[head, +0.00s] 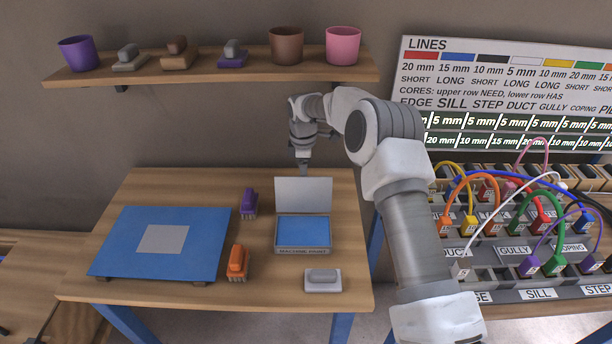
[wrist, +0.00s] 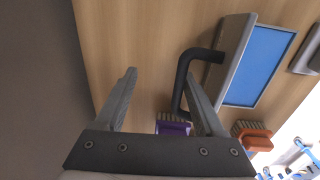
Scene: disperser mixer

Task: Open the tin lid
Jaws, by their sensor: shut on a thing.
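The tin (head: 303,250) stands on the right part of the wooden table, a grey box labelled "MACHINE PAINT" with blue paint showing inside. Its grey lid (head: 304,194) stands up steeply at the back edge, so the tin is open. In the wrist view the tin (wrist: 257,65) shows blue beside the tilted lid (wrist: 228,55). A dark bent handle (wrist: 186,72) sticks out from the lid. My gripper (head: 303,172) is behind the lid, at its top. In the wrist view my gripper (wrist: 162,78) has the handle at its right finger; the fingers look apart.
A blue board with a grey square (head: 150,240) lies at the left. A purple brush (head: 249,203), an orange brush (head: 237,263) and a white brush (head: 322,281) lie around the tin. A shelf (head: 215,72) with cups is above; a cabled panel (head: 530,245) stands right.

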